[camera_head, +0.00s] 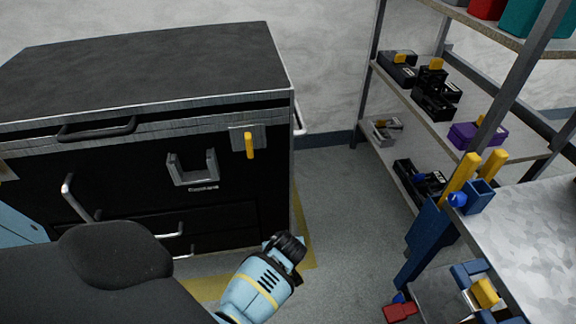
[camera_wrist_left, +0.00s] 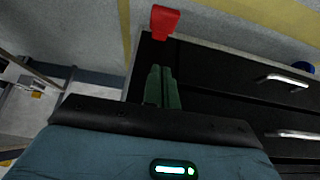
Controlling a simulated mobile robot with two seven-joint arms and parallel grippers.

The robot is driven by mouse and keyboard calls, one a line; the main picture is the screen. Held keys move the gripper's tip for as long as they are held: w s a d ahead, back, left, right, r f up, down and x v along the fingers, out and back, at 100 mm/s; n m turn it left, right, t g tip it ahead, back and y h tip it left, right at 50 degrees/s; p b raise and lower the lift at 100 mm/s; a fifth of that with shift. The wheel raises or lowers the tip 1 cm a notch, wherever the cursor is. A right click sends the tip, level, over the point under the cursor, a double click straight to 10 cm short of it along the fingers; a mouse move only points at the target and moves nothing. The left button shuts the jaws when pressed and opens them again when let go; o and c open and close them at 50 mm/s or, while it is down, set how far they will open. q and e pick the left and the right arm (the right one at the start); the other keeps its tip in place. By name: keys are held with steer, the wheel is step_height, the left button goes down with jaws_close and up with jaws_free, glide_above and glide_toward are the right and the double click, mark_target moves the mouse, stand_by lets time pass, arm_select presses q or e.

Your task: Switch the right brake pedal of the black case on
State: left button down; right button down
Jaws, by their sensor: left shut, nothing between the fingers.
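The black case (camera_head: 150,180) is a wide cabinet with drawers and a dark top, at the left of the head view. Its drawer fronts also show at the right of the left wrist view (camera_wrist_left: 225,62). A red pedal (camera_wrist_left: 164,20) juts out at the case's lower corner, beside a yellow floor line. It is hidden in the head view. My left gripper (camera_wrist_left: 161,72) is shut and empty, with green fingers pointing towards the pedal and visually just short of it. In the head view its fingers cannot be made out. My right gripper is not in view.
A shelf rack (camera_head: 420,105) with black and purple boxes stands at the right. A grey-topped table (camera_head: 535,220) with a blue frame is at the lower right. Bare grey floor (camera_head: 345,235) lies between them and the case. Silver drawer handles (camera_wrist_left: 288,80) stick out.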

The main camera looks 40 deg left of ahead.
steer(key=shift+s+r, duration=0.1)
